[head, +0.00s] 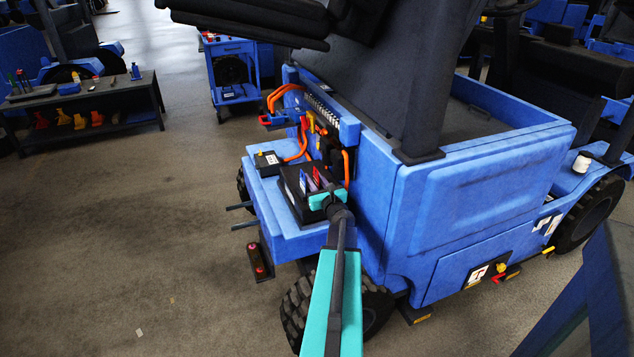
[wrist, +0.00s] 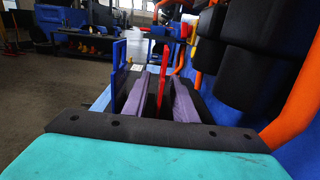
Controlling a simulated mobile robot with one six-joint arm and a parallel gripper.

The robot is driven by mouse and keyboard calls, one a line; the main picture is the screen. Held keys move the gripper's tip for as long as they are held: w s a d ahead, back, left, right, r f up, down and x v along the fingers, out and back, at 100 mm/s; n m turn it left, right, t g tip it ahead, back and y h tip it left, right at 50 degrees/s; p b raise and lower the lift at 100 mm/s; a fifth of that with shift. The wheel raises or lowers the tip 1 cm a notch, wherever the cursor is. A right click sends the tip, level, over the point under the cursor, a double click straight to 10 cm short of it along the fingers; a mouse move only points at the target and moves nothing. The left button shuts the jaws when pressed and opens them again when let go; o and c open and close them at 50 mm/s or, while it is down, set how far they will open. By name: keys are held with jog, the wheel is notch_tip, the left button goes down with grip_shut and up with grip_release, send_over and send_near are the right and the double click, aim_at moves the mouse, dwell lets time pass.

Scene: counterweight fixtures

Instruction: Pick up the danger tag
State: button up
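The danger tag cannot be read by its lettering; red tag-like pieces show. In the head view a red piece (head: 316,177) stands in the black box (head: 292,198) on the blue truck, beside a blue piece (head: 303,183). My gripper (head: 324,187) reaches over this box. In the wrist view its two purple-grey fingers (wrist: 160,98) are apart, with a thin red piece (wrist: 162,88) seen edge-on in the gap. I cannot tell whether they touch it.
Orange cables (head: 284,93) and a terminal strip (head: 322,108) lie behind the box. In the wrist view black blocks (wrist: 250,40) and a thick orange cable (wrist: 297,105) are close on the right. A dark bench (head: 85,112) stands far left; the floor between is mostly clear.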

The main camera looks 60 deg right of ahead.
jog(key=shift+x, duration=0.9)
grip_shut()
